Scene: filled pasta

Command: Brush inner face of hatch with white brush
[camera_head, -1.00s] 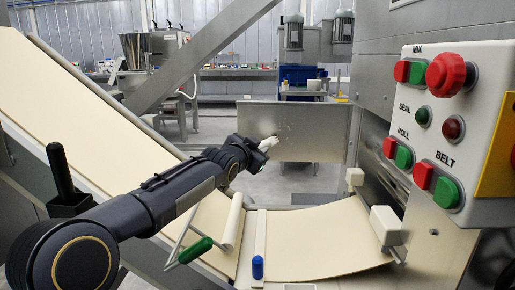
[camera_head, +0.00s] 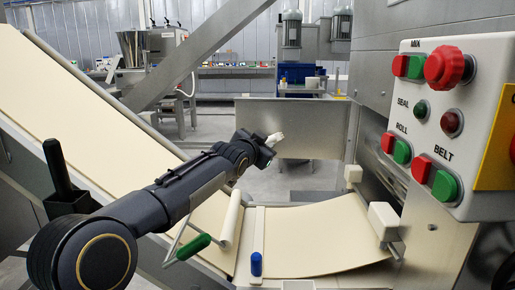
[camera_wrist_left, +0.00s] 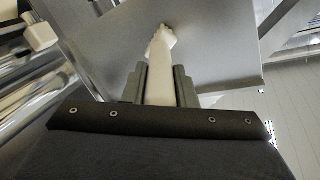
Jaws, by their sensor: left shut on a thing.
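The hatch (camera_head: 315,122) is a flat grey metal panel, standing open and upright at the middle of the head view. It fills the upper middle of the left wrist view (camera_wrist_left: 222,62). My left gripper (camera_head: 264,149) is in front of the hatch's lower part, shut on the white brush (camera_head: 275,139). In the left wrist view, the brush handle (camera_wrist_left: 159,86) lies between the two fingers and its head points at the panel. The brush head is at or very near the panel; I cannot tell whether it touches. My right gripper is out of view.
A pale dough sheet (camera_head: 320,240) lies below the hatch, with a white roller (camera_head: 231,219) and a green-handled tool (camera_head: 193,247) at its left. A button panel (camera_head: 455,130) stands at the right. A sloping belt (camera_head: 90,120) carries dough at left.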

